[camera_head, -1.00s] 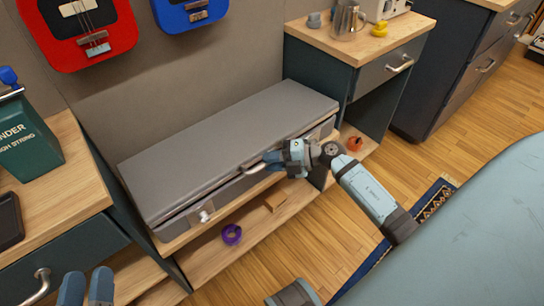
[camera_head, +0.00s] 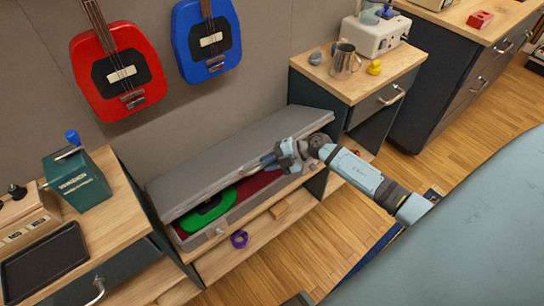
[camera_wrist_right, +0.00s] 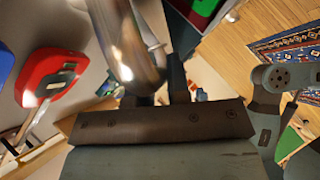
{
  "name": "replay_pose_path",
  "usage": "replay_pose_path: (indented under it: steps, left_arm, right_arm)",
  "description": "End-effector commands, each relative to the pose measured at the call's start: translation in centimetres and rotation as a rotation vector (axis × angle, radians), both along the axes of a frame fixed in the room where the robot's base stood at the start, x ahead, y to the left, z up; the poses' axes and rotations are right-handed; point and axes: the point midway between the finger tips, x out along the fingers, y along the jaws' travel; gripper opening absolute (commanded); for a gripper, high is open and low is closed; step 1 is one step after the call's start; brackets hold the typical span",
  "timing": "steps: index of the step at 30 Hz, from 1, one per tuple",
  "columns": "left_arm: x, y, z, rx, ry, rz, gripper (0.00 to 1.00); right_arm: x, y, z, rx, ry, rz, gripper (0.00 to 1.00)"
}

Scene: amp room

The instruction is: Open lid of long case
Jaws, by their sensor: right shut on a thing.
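The long grey case lies on a wooden shelf, and its grey lid (camera_head: 225,158) is tilted up along the front edge, partly open. The gap shows a red lining (camera_head: 259,186) and a green object (camera_head: 210,208) inside; the rest of the interior is hidden under the lid. My right gripper (camera_head: 270,160) is at the lid's front edge, shut on the lid's handle. In the right wrist view a shiny curved metal handle (camera_wrist_right: 130,45) lies between the fingers. My left gripper is out of view.
A purple ring (camera_head: 239,239) and a wooden block (camera_head: 279,210) lie on the lower shelf. A red guitar (camera_head: 120,75) and a blue guitar (camera_head: 208,45) hang on the wall behind the lid. Cabinets flank the case on both sides.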

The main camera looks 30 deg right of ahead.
Motion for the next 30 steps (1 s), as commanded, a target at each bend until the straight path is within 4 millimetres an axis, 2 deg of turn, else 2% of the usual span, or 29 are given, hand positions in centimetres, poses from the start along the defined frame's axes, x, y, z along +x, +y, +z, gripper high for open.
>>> replay_pose_path:
  steps: [1, 11, 18, 23, 30]
  left_arm:
    - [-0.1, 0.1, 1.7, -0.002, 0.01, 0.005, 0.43]
    - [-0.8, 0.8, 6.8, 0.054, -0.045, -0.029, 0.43]
    - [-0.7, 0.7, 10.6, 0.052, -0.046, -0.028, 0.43]
    - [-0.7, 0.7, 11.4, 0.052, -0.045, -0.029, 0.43]
    - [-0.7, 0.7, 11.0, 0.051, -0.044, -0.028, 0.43]
  right_arm:
    - [0.6, -0.1, 2.1, -0.005, 0.022, -0.001, 0.0]
    - [4.0, 0.1, 6.6, -0.019, 0.202, -0.001, 0.0]
    - [7.8, 0.5, 9.9, -0.032, 0.368, -0.002, 0.0]
    - [10.8, 0.7, 11.6, -0.041, 0.486, -0.002, 0.0]
    - [14.4, 1.1, 13.1, -0.049, 0.627, -0.002, 0.0]
